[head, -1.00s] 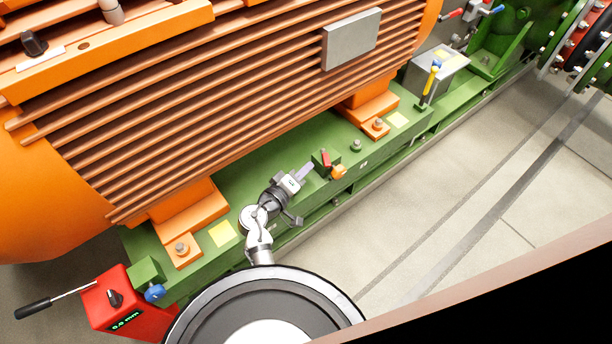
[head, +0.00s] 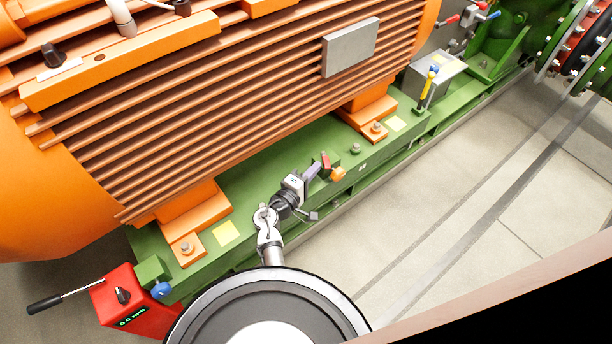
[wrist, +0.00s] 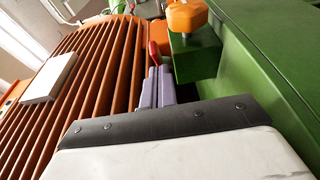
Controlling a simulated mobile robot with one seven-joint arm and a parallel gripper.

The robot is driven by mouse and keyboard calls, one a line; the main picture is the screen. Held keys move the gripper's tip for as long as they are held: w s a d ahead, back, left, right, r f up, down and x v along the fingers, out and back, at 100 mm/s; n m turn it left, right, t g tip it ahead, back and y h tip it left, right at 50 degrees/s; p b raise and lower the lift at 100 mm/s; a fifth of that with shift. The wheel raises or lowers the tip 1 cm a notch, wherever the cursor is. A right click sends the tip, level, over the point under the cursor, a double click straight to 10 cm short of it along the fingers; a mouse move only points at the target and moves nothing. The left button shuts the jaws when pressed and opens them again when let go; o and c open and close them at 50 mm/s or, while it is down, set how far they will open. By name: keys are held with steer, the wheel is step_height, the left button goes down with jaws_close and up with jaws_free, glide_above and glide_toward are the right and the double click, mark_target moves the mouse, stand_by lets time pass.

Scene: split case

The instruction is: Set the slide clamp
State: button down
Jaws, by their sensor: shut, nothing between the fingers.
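A small green block (head: 334,162) on the green base rail carries an orange knob (head: 338,174) and a red handle (head: 325,160). I take this to be the slide clamp, though no label shows. In the wrist view the orange knob (wrist: 187,16) sits on the green block (wrist: 196,55), with the red handle (wrist: 154,50) upright to its left. My gripper (head: 314,171) is shut and empty, its grey-purple fingers close to the red handle. In the wrist view the fingertips (wrist: 158,72) are just below the handle; I cannot tell whether they touch it.
The finned orange motor (head: 240,110) rises behind the green rail (head: 265,165). A red box (head: 130,300) with a black-gripped lever and display stands at lower left. A grey block (head: 440,75) with a yellow handle (head: 428,85) is farther right. The floor in front is clear.

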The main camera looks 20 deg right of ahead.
steer(key=shift+w+d, duration=0.1)
steer(key=shift+d, duration=0.05)
steer(key=shift+s+d+n+t+y+b, duration=0.3)
steer(key=shift+n+t+y, duration=0.1)
steer(key=shift+t+y, duration=0.15)
steer(key=shift+s+d+f+n+t+y+b, duration=0.1)
steer(key=shift+s+d+n+t+y+b, duration=0.1)
steer(key=shift+d+n+t+y+b, duration=0.3)
steer(key=shift+s+d+f+n+t+y+b, duration=0.1)
steer(key=shift+s+d+n+t+y+b, duration=0.15)
steer(key=shift+n+t+y, duration=0.45)
steer(key=shift+s+d+r+b, duration=0.2)
steer(key=shift+d+b, duration=0.5)
steer(key=shift+d, duration=0.2)
step_height(320, 180, up, 20)
steer(key=p, duration=0.6)
steer(key=shift+a+p, duration=0.2)
steer(key=shift+p, duration=0.15)
